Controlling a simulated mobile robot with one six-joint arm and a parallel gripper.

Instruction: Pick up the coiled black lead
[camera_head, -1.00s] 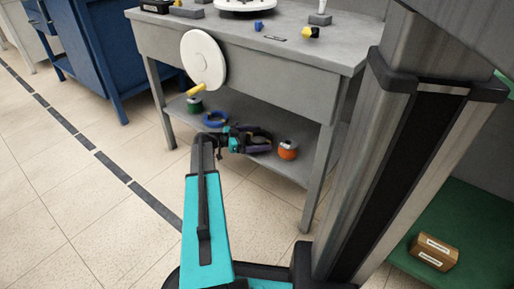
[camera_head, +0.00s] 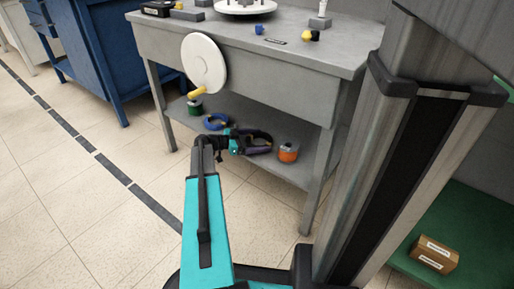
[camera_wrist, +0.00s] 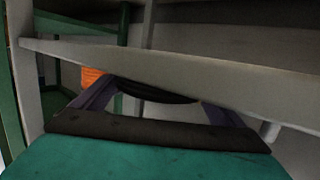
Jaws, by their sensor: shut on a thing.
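The coiled black lead (camera_head: 264,136) is at my gripper (camera_head: 255,145), over the lower shelf (camera_head: 291,171) of the grey bench in the head view. In the wrist view a dark curved part of the lead (camera_wrist: 150,91) shows between my two purple fingers (camera_wrist: 158,102). My gripper is shut on the lead. The fingers and wrist hide part of the coil. I cannot tell whether it still touches the shelf.
A blue coil (camera_head: 216,121) and a green spool (camera_head: 195,107) are left of my gripper on the shelf. An orange spool (camera_head: 288,153) is close on its right. The grey bench top (camera_head: 290,51) is above, and a front leg (camera_head: 320,190) stands to the right.

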